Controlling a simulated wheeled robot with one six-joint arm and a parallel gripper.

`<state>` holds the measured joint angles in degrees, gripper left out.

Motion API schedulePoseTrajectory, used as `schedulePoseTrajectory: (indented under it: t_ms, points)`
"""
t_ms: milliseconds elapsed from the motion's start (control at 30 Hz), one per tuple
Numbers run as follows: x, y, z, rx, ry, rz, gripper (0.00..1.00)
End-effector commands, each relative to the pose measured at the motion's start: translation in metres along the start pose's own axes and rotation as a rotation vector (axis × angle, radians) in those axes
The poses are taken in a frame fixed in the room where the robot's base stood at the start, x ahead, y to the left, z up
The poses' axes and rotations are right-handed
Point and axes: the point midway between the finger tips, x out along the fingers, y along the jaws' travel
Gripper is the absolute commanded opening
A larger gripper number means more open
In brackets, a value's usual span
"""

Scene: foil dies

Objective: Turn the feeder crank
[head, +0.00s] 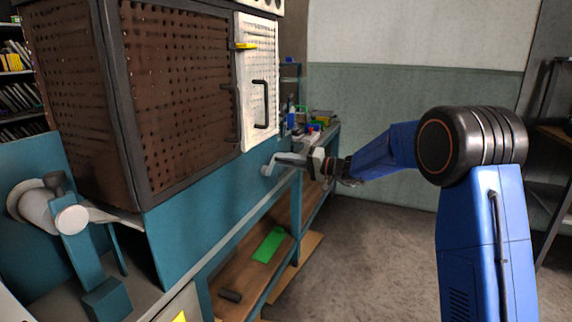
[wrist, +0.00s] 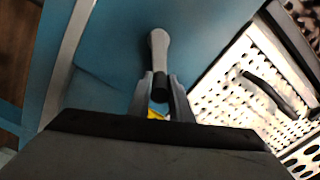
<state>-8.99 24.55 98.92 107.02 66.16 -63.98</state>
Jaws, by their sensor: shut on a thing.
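The feeder crank sits on the blue panel of the machine, with a light grey arm (wrist: 158,48) and a dark handle (wrist: 161,88) in the wrist view. In the head view the crank's light arm (head: 269,165) shows low on the blue panel, below the white perforated door. My gripper (wrist: 161,92) is shut on the dark handle, one finger on each side of it. In the head view my gripper (head: 292,160) reaches in from the right to the crank. Part of the handle is hidden between the fingers.
The white perforated door (head: 257,65) with a dark pull handle (head: 263,103) is just above the crank. A brown perforated cabinet (head: 180,90) is to its left. A green sheet (head: 269,245) lies on the lower shelf. The floor (head: 370,250) to the right is clear.

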Motion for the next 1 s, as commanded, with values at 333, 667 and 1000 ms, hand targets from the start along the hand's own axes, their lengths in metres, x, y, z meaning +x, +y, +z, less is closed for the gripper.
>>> schedulePoseTrajectory:
  t_ms: [333, 667, 1000]
  points:
    - [0.0, -0.013, 0.006, -0.251, -0.003, -0.001, 0.0]
    - [0.0, -0.018, 0.01, -0.364, -0.003, 0.0, 0.0]
    - [0.0, -0.018, 0.011, -0.381, -0.004, 0.001, 0.0]
